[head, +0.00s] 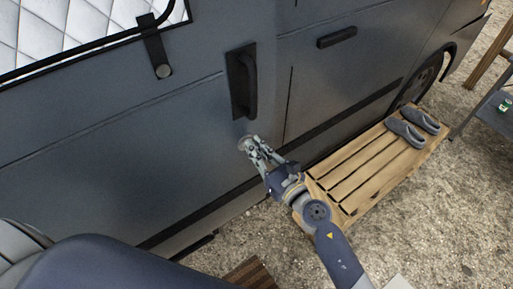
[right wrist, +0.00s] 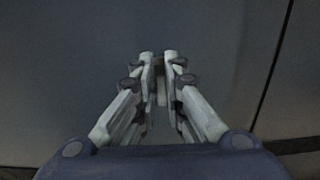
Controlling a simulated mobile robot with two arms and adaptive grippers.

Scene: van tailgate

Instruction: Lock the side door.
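The grey side door (head: 130,110) of the van fills much of the head view and looks closed. Its dark upright handle (head: 243,82) is bare. Below the handle, a small round lock (head: 243,143) sits on the door panel, mostly hidden by my right fingertips. My right gripper (head: 249,146) is at this lock, its fingers drawn close together. In the right wrist view, the right gripper (right wrist: 159,58) has a narrow pale piece (right wrist: 161,88) between its fingers, seemingly the lock's turning part. Its exact angle is hard to tell. My left gripper is out of view.
A slatted wooden step (head: 350,175) with a pair of grey shoes (head: 407,132) lies beside the van, right of my right arm. A dark side table (head: 497,108) stands at the right edge. A quilted window (head: 75,30) is at upper left. Gravel ground (head: 440,220) is clear at lower right.

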